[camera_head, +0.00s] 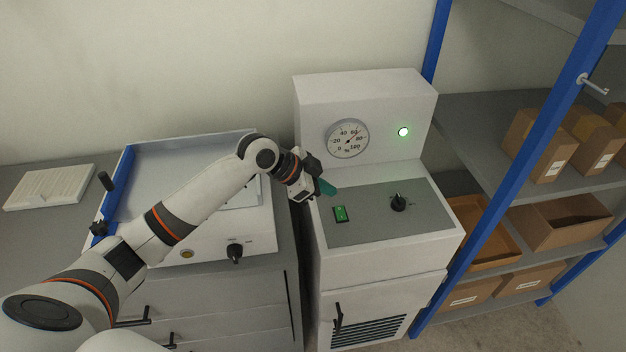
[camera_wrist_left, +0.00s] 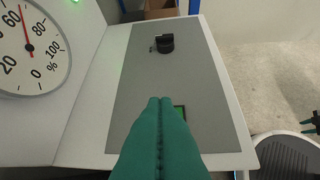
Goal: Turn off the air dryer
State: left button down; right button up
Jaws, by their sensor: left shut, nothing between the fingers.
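The air dryer (camera_head: 365,88) is a white cabinet with a grey sloped control panel (camera_head: 370,230). A green rocker switch (camera_head: 340,213) sits at the panel's left, and a black knob (camera_head: 398,203) sits to its right. A green lamp (camera_head: 403,132) glows on the upright back part. My left gripper (camera_head: 328,188) has green fingers, is shut and empty, and is above the panel just behind the switch. In the left wrist view the fingers (camera_wrist_left: 160,140) partly hide the switch (camera_wrist_left: 180,112); I cannot tell whether they touch the panel. The knob shows farther off (camera_wrist_left: 164,43).
A round gauge (camera_head: 347,139) is on the dryer's back part, close to my left gripper. A white machine (camera_head: 215,225) with a blue edge stands to the left, under my left arm. A blue-framed shelf (camera_head: 520,190) with cardboard boxes stands to the right.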

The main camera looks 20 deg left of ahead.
aim_at(342, 209)
pick_arm(q)
jog(key=x, duration=0.3)
jog(key=shift+w+d+f, duration=0.15)
jog(key=shift+d+f, duration=0.05)
jog(key=shift+f, duration=0.05)
jog(key=shift+a+f, duration=0.2)
jog(key=shift+f, duration=1)
jog(key=shift+w+a+f, duration=0.1)
jog(key=shift+f, duration=0.5)
jog(key=shift+w+f, duration=0.1)
jog(key=shift+f, duration=0.3)
jog(key=shift+r, duration=0.2)
